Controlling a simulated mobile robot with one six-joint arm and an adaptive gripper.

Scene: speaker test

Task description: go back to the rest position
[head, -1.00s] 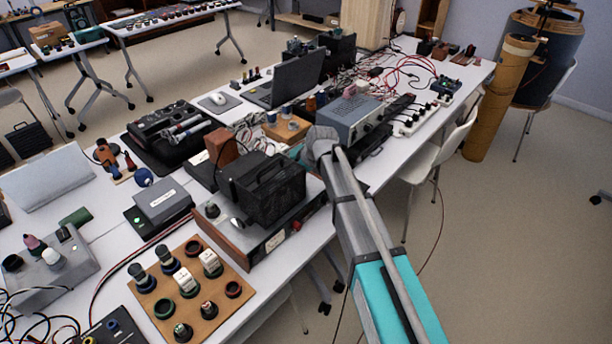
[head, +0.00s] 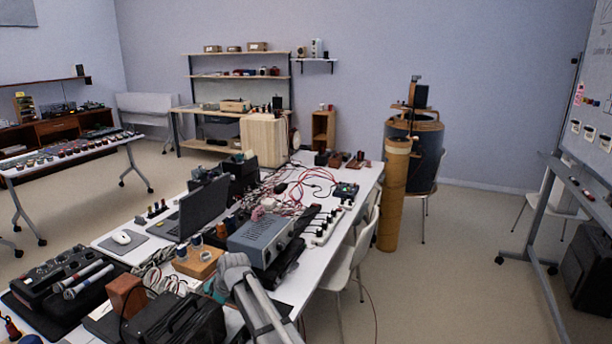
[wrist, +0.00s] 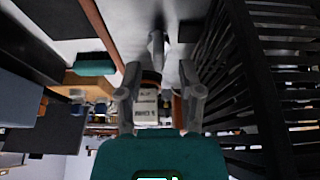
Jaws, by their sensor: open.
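My gripper (wrist: 160,105) shows in the wrist view with its two grey fingers apart, so it is open. A small white piece with dark lettering (wrist: 147,107) shows in the gap between the fingers; I cannot tell whether it touches them. In the head view my arm reaches in from the bottom, beside the near end of the long white table (head: 343,206). The gripper's fingers are hidden there.
A black slatted case (wrist: 250,75) stands close on the right in the wrist view. In the head view a black box (head: 178,322), a grey-blue instrument (head: 262,236) and a laptop (head: 203,210) crowd the table near my arm. White chairs (head: 350,262) stand on its right. Floor is free farther right.

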